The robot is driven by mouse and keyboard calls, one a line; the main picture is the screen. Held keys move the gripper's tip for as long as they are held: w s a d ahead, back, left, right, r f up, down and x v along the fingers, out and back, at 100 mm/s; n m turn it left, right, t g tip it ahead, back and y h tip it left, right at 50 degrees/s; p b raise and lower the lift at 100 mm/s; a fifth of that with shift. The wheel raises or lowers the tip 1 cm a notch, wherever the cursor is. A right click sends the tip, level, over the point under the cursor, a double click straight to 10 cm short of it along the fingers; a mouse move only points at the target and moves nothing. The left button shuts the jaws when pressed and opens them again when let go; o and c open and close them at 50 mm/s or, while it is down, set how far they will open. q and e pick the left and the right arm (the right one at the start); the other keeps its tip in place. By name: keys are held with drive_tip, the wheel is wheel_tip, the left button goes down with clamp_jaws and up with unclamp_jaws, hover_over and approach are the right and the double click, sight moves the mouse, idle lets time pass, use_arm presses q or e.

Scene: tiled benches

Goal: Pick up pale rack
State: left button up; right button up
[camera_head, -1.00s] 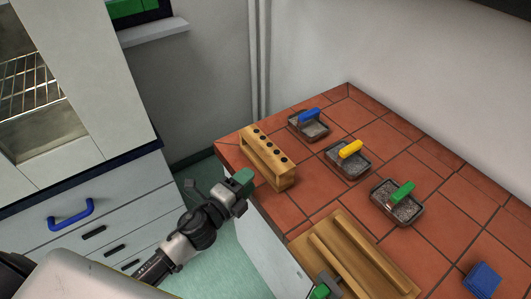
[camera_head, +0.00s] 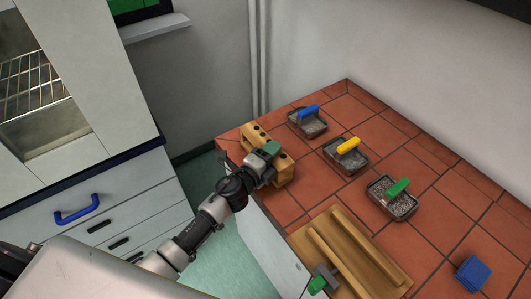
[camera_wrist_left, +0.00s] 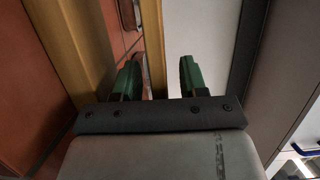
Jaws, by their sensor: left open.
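The pale wooden rack (camera_head: 284,177) stands at the left edge of the tiled bench, with dark holes along its top. My left gripper (camera_head: 270,148) is over the middle of the rack and hides part of its top. In the left wrist view the green fingers (camera_wrist_left: 158,78) are open, with a thin wooden strip of the rack (camera_wrist_left: 152,45) showing between them, closer to the left finger. I cannot tell whether they touch it. My right gripper (camera_head: 318,281) shows in part at the bottom, beside a wooden tray; its jaws are unclear.
Grey trays with blue (camera_head: 308,111), yellow (camera_head: 348,146) and green (camera_head: 398,187) handles stand right of the rack. A wooden tray (camera_head: 385,265) lies at the front, and a blue block (camera_head: 473,274) to its right. The bench (camera_head: 430,160) is clear at the back right.

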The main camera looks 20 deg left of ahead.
drive_tip(key=shift+s+a, duration=0.1)
use_arm(q)
drive_tip(key=shift+s, duration=0.1)
drive_tip(key=shift+c, duration=1.3)
clamp_jaws()
use_arm(e)
drive_tip(key=shift+a, duration=0.25)
use_arm(q)
drive_tip(key=shift+r, duration=0.15)
use_arm(e)
drive_tip(key=shift+s+d, duration=0.1)
